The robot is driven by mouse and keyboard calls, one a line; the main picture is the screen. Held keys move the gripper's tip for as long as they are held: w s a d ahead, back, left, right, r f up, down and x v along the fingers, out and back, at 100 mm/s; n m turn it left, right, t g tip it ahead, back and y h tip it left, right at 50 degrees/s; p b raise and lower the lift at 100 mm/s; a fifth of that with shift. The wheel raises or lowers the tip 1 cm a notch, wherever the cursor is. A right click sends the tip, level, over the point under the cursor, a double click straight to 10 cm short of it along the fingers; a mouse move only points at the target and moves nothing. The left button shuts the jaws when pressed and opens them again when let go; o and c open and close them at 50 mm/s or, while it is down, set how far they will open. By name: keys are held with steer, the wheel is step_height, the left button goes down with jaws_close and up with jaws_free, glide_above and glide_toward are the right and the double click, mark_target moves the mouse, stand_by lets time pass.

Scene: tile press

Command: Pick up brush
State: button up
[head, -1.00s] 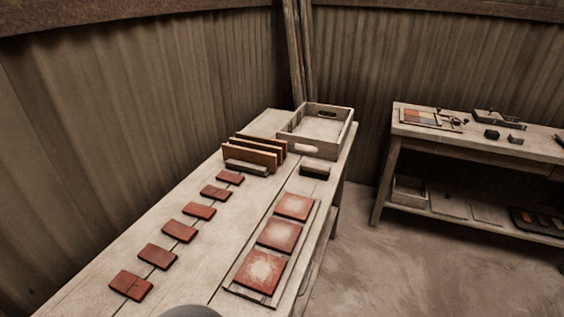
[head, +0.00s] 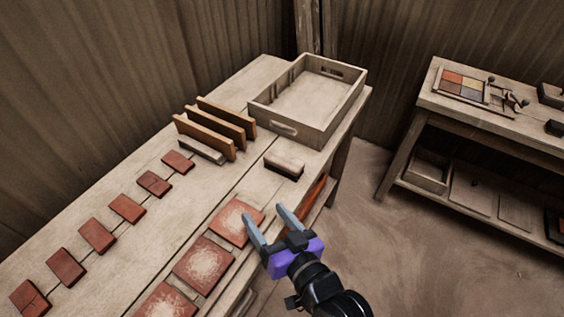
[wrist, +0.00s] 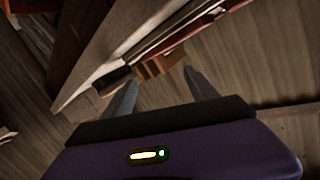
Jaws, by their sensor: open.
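The brush (head: 284,166) is a small block with a pale wooden top and dark bristles below. It lies on the table beside the front of the wooden tray, right of the upright boards. My gripper (head: 264,212) is open and empty at the table's right edge, nearer to me than the brush and apart from it. Its fingers point up the picture, over the farthest patterned tile.
The wooden tray (head: 257,112) stands behind the brush. Upright brown boards (head: 211,133) stand to its left. Patterned tiles (head: 205,264) lie in front, and several red tiles (head: 97,235) line the left. A second bench (head: 497,121) stands at right, with open floor between.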

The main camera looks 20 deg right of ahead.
steer(key=w+a+r+n+y+p, duration=0.1)
steer(key=w+r, duration=0.2)
steer(key=w, duration=0.3)
steer(key=w+r+n+g+y, duration=0.1)
steer(key=w+r, duration=0.2)
steer(key=w, duration=0.3)
steer(key=w+a+r+n+y+p, duration=0.1)
steer(key=w+r+n, duration=0.15)
steer(key=w, duration=0.35)
steer(key=n+g+h+p, duration=0.1)
steer(key=n+g+h, duration=0.35)
steer(key=g, duration=0.95)
glide_above(284, 159)
steer(key=f, duration=0.2)
steer(key=f+h, duration=0.1)
steer(key=shift+s+d+f, duration=0.1)
steer(key=shift+s+d, duration=0.2)
steer(key=shift+s, duration=0.1)
steer(key=shift+s+d+f+g, duration=0.15)
steer(key=shift+f+g, duration=0.05)
steer(key=shift+g, duration=0.1)
steer(key=shift+f, duration=0.85)
steer(key=f, duration=0.3)
steer(key=w+f+p, duration=0.1)
steer(key=f, duration=0.1)
steer(key=shift+a+f, duration=0.25)
steer(key=shift+a, duration=0.15)
steer(key=shift+c, duration=0.2)
